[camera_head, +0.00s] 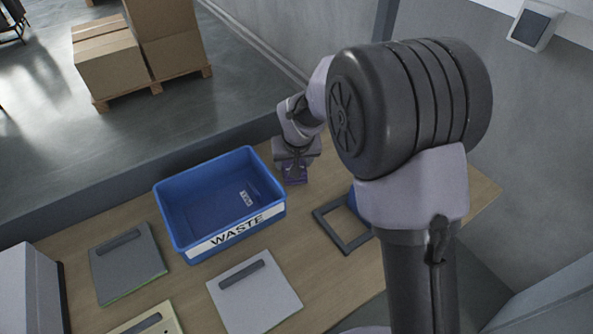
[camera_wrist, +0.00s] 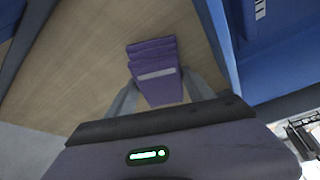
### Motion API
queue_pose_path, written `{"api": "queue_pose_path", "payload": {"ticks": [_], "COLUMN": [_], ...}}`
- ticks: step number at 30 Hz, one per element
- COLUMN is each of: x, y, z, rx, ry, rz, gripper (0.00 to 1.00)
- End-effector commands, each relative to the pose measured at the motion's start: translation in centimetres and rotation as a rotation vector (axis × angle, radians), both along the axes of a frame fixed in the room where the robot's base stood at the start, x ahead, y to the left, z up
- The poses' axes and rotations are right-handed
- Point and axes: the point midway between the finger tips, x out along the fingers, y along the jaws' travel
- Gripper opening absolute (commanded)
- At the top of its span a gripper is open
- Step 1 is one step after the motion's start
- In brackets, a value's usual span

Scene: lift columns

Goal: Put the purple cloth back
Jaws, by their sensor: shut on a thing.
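The purple cloth (camera_head: 295,173) is a small folded stack beside the right rear corner of the blue bin, over the wooden table. In the wrist view the cloth (camera_wrist: 153,57) shows several layered folds and a pale label. My gripper (camera_head: 293,163) points down and is shut on the cloth. In the wrist view the two grey fingers of my gripper (camera_wrist: 162,92) flank its near part. I cannot tell whether the cloth touches the table. A dark square frame (camera_head: 327,231) lies on the table to the right front, partly hidden by my arm.
The blue WASTE bin (camera_head: 180,226) stands close left of my gripper and looks nearly empty. Grey (camera_head: 128,272), white (camera_head: 255,298) and yellow (camera_head: 165,313) panels with dark bars lie in front. A blue thing (camera_head: 353,200) is mostly hidden behind my arm.

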Motion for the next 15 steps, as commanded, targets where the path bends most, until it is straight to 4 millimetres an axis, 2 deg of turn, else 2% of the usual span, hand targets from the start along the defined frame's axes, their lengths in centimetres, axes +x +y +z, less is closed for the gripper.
{"api": "queue_pose_path", "payload": {"ticks": [1,2,12,13,15], "x": [-0.03,-0.02,0.0,-0.01,-0.01], "y": [-0.02,-0.01,-0.01,-0.01,-0.01], "z": [-1.63,-2.01,-2.26,-2.28,-2.17], "rx": [0.0,-0.001,0.0,0.0,0.0], "ry": [0.001,0.001,0.0,0.0,0.0], "rz": [0.0,0.001,0.0,0.0,0.0], "gripper": [0.23,0.23,0.23,0.63,0.77]}}
